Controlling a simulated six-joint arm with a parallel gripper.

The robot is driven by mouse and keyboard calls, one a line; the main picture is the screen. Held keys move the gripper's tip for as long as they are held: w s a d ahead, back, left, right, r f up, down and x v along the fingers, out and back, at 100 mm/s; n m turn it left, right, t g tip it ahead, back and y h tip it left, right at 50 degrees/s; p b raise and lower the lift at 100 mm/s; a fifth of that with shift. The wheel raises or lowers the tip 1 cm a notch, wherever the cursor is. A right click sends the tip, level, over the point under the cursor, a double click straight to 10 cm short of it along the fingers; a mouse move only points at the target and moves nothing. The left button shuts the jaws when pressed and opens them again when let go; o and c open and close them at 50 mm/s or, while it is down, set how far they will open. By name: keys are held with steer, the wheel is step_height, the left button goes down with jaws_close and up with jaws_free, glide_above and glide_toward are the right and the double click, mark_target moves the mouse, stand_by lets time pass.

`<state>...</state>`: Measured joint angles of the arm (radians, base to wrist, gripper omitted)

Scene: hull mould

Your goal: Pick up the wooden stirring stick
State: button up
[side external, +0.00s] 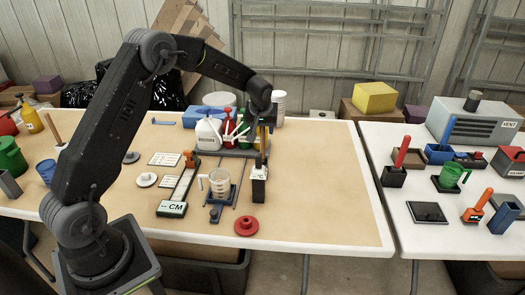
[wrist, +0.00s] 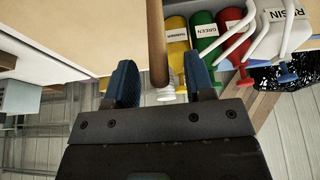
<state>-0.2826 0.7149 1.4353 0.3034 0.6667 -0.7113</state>
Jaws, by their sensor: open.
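The wooden stirring stick (wrist: 157,42) is a brown round rod in the wrist view, running from the top edge down between my fingers. My gripper (wrist: 159,64) is open, with one blue-padded finger on each side of the stick and a visible gap to both. In the side view my gripper (side external: 265,117) points down above a black labelled holder (side external: 259,187). A narrow yellow-brown upright part (side external: 263,140), probably the stick, shows between gripper and holder. My gripper partly hides its upper end.
A measuring cup (side external: 220,183) stands left of the holder, with a red round knob (side external: 247,225) in front. A white resin jug (side external: 208,134) and red and green bottles (side external: 245,128) stand close behind. The tabletop's right side (side external: 330,190) is clear.

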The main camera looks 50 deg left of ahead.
mark_target(263, 151)
steer(key=shift+x, duration=1.3)
steer(key=shift+c, duration=0.5)
jaws_close()
